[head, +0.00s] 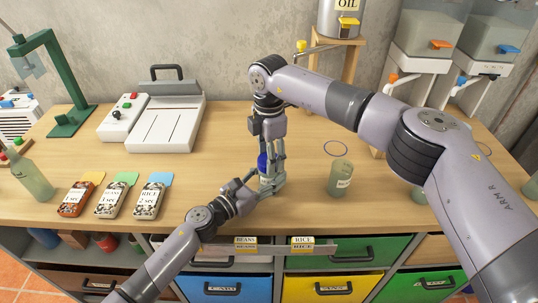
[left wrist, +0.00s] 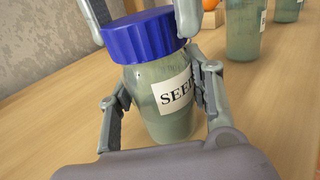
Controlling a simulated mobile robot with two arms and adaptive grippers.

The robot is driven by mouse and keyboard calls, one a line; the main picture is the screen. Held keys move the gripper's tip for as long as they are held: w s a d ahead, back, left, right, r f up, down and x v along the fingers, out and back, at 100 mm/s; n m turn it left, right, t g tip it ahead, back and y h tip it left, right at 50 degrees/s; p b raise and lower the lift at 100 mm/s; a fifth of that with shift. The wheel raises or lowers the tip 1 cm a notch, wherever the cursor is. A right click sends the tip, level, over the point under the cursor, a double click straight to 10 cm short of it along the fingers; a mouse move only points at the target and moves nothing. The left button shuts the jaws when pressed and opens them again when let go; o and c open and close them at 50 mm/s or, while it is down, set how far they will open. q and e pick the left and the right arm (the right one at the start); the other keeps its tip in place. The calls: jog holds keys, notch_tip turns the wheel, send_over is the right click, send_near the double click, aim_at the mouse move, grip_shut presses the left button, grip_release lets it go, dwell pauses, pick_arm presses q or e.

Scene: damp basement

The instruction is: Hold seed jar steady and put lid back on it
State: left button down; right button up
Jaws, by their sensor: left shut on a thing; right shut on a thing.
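The seed jar (left wrist: 150,88) is greenish glass with a white label reading "SEE…" and stands upright on the wooden bench; it also shows in the head view (head: 267,183). My left gripper (head: 260,184) is shut around the jar's body, one finger on each side. The blue ribbed lid (left wrist: 138,35) is at the jar's mouth and shows partly between the fingers in the head view (head: 262,162). My right gripper (head: 270,160) reaches down from above and is shut on the lid. The jar's rim is hidden, so I cannot tell whether the lid is screwed down.
Another labelled jar (head: 340,179) stands right of the seed jar, with a blue ring (head: 335,148) lying behind it. Several seed packets (head: 112,199) lie to the left. A white machine (head: 165,122) stands behind them. A clear strip of bench separates packets and seed jar.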

jog(key=m, duration=0.9)
jog(key=shift+m, duration=0.3)
jog(key=o, duration=0.8)
jog(key=shift+r, duration=2.25)
